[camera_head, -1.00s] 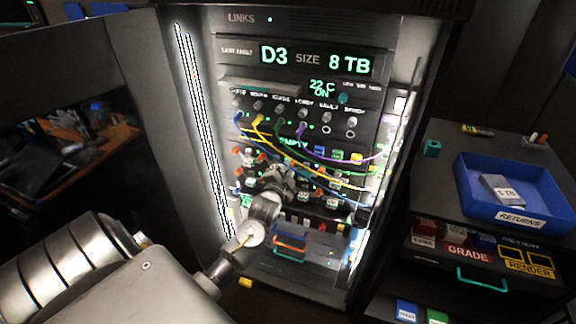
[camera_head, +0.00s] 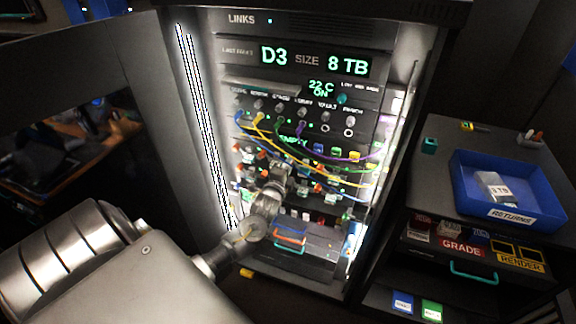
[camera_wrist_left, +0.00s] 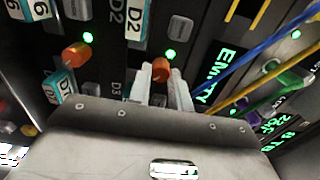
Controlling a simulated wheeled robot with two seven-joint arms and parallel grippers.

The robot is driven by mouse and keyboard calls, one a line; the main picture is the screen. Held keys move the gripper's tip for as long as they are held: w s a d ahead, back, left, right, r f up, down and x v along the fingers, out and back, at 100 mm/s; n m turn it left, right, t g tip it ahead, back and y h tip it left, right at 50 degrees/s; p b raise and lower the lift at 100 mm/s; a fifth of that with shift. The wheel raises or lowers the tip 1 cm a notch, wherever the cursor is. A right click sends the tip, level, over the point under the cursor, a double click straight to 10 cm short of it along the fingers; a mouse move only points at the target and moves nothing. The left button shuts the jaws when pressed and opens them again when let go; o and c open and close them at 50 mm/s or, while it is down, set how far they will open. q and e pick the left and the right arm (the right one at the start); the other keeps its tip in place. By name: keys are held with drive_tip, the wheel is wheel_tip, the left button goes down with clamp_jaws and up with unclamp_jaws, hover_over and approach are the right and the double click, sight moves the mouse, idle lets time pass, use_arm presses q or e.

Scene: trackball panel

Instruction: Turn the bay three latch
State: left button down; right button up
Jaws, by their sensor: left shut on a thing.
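The rack (camera_head: 300,17) stands in the middle of the head view, with rows of orange latches and labelled bays. Its screen reads D3 and 8 TB. My left gripper (camera_head: 282,172) reaches into the latch rows. In the left wrist view my left gripper (camera_wrist_left: 161,88) has its two pale fingers on either side of an orange latch (camera_wrist_left: 160,69), shut on it. A grey D3 mark (camera_wrist_left: 117,88) is just left of the fingers. The fingers hide part of the held latch. My right gripper is not in view.
Yellow, blue, green and purple cables (camera_head: 330,158) hang across the rack close to the gripper. A blue RETURNS tray (camera_head: 465,188) holding a drive (camera_head: 494,186) stands on the right cabinet. The rack's door (camera_head: 90,60) is at the left.

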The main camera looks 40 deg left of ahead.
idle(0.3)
use_arm(q)
drive_tip(key=c, duration=1.3)
unclamp_jaws()
drive_tip(key=shift+b+v, duration=1.35)
drive_tip(key=shift+v, duration=4.05)
